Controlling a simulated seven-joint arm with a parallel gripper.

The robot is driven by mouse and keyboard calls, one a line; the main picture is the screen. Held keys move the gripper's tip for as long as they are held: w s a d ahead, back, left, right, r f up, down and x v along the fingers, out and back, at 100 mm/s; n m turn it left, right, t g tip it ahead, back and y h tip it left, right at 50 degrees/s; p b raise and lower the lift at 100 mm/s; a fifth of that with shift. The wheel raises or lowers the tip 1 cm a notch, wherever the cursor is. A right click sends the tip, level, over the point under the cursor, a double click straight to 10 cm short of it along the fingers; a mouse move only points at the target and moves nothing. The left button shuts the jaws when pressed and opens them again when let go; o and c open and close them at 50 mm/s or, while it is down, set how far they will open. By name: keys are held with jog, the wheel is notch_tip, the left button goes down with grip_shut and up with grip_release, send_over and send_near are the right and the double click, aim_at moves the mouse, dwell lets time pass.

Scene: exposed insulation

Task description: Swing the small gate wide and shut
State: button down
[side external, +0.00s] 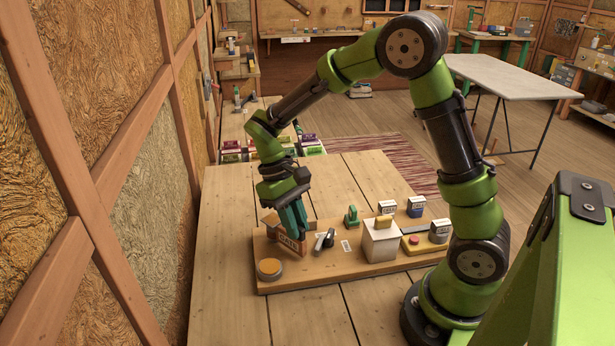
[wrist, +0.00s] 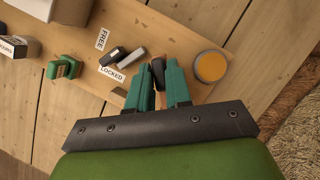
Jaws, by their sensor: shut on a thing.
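The small wooden gate (side external: 287,243), an orange-brown panel with a printed label, stands near the left end of a wooden board (side external: 330,278). My gripper (side external: 293,228) comes down onto it from above with its teal fingers. In the wrist view my gripper (wrist: 158,68) has its fingers close together around a narrow dark piece (wrist: 158,72), which looks like part of the gate. The fingers hide most of the gate there, so its swing angle is unclear. A dark and grey lever (wrist: 121,57) lies beside the fingers, between labels reading FREE and LOCKED.
A round orange-topped disc (side external: 269,268) sits close to the gate at the board's left end. A green fixture (side external: 351,216), a white box (side external: 381,243) and a yellow box with a red button (side external: 414,242) stand to the right. The table's front left is clear.

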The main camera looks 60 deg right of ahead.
aim_at(275, 219)
jog(key=shift+d, duration=0.1)
dwell(0.3)
jog(key=shift+d+n+h, duration=0.5)
jog(key=shift+d+n, duration=0.2)
jog(key=shift+n, duration=0.6)
jog(key=n, duration=0.1)
jog(key=d+n+h, duration=0.1)
jog(key=shift+w+d+n, duration=0.15)
jog(key=shift+d+n, duration=0.1)
jog(key=shift+n, duration=0.15)
jog(key=shift+w+d+f+n+t+h, duration=0.1)
jog(key=shift+w+d+n+t+h, duration=0.25)
jog(key=shift+n, duration=0.5)
jog(key=shift+w+d+n+t+h, duration=0.15)
jog(key=shift+d+n+h, duration=0.1)
jog(key=shift+d+n, duration=0.5)
jog(key=shift+w+d+f+n+t+h, duration=0.1)
jog(key=shift+w+d+n+h, duration=0.2)
jog(key=shift+n, duration=0.7)
jog(key=c, duration=1.1)
grip_release()
jog(key=shift+r, duration=0.1)
jog(key=shift+r, duration=0.1)
jog(key=v, duration=1.6)
jog(key=shift+w+a+r, duration=0.1)
jog(key=shift+a+r, duration=0.05)
jog(key=shift+r, duration=0.2)
